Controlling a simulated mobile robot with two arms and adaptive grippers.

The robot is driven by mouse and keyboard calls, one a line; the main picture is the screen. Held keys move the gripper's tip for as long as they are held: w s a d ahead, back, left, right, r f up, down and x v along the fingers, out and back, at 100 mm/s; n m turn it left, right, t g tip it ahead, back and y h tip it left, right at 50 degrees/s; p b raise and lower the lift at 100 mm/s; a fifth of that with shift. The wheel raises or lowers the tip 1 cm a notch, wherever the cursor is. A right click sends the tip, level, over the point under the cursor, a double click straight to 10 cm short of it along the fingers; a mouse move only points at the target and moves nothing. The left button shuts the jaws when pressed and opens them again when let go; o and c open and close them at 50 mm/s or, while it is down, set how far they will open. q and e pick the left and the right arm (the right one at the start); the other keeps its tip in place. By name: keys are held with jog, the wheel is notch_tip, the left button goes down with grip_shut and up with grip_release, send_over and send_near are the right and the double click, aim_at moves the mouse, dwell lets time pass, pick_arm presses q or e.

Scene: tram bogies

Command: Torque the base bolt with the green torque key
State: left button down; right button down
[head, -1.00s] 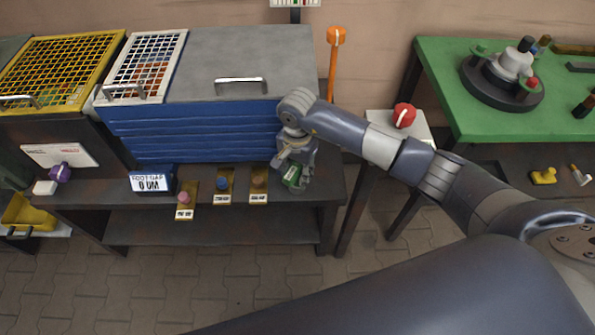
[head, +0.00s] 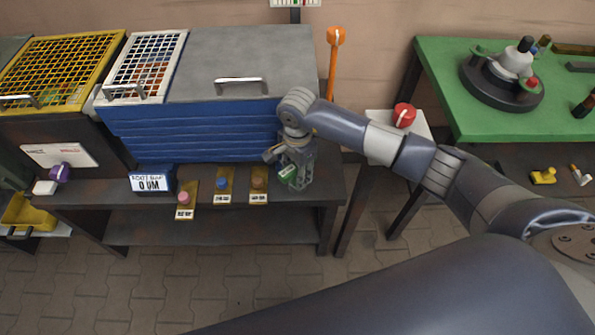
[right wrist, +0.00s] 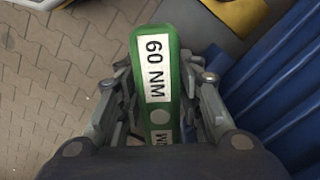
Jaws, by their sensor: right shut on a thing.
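My right gripper (head: 284,164) is shut on the green torque key (head: 288,174) at the right end of the dark bench, in front of the blue cabinet. In the right wrist view the key (right wrist: 158,85) lies between the two fingers, its white label reading "60 NM". A round dark fixture (head: 500,88) with a pale grey body, a black top and small green and red parts stands on the green table. I cannot tell which part is the base bolt. My left gripper is not in view.
Brass plates with a pink knob (head: 184,197), a blue knob (head: 222,184) and a brownish knob (head: 258,184) lie on the bench front. A small display (head: 151,184) reads "0 UM". A red knob (head: 404,115) sits on a white stand between bench and green table (head: 440,85).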

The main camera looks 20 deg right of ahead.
jog(key=shift+m, duration=1)
jog(key=shift+m, duration=1)
jog(key=shift+r+p, duration=1.9)
jog(key=shift+r, duration=1.2)
jog(key=s+d+r+n, duration=0.4)
jog(key=s+r+n, duration=1)
jog(key=r+n, duration=0.3)
jog(key=shift+r, duration=0.15)
